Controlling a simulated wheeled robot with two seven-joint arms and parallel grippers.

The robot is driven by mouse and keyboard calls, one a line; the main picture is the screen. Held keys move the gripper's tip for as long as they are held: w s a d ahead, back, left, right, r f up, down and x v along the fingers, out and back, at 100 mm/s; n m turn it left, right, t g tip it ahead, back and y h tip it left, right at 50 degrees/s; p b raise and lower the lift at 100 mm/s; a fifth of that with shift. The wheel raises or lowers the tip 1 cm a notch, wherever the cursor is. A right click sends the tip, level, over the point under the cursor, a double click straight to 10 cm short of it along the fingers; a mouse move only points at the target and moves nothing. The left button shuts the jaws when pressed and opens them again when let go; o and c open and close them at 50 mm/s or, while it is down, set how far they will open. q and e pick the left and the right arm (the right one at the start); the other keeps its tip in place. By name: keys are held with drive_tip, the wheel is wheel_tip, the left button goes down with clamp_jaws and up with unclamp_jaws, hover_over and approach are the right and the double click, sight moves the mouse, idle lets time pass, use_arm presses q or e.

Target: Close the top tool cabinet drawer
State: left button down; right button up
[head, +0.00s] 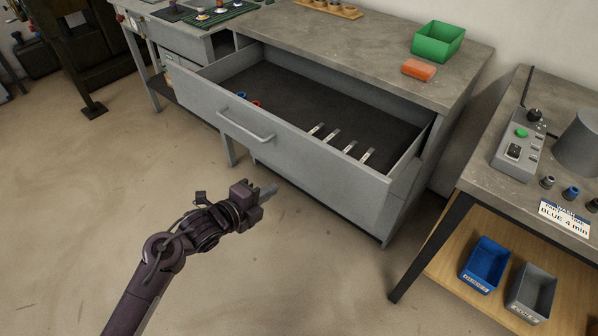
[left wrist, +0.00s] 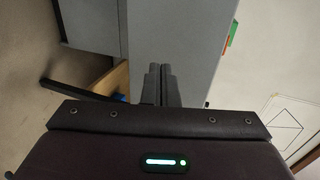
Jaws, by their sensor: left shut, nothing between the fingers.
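The top drawer (head: 300,148) of the grey tool cabinet is pulled well out in the head view. Its front panel carries a bar handle (head: 246,127). Inside, on a dark liner, lie several light strips and a blue and a red ring. My left gripper (head: 268,190) is in front of the drawer front, below and to the right of the handle in the picture, and seems apart from it. In the left wrist view its fingers (left wrist: 158,84) are together and empty, with grey cabinet surfaces beyond. My right gripper is not in view.
The cabinet top (head: 380,55) bears a green bin (head: 438,42) and an orange block (head: 419,69). A bench (head: 500,185) with a control box (head: 520,140) stands at the right, with a blue bin (head: 485,264) and a grey bin (head: 531,291) on its shelf. The floor in front is clear.

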use_arm(q)
approach(306, 167)
drive_tip(key=x, duration=0.5)
drive_tip(key=shift+f, duration=0.2)
drive_tip(key=shift+w+d, duration=0.45)
drive_tip(key=shift+w, duration=0.1)
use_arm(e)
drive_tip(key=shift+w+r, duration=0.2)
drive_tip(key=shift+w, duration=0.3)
use_arm(q)
drive_tip(key=shift+b, duration=0.3)
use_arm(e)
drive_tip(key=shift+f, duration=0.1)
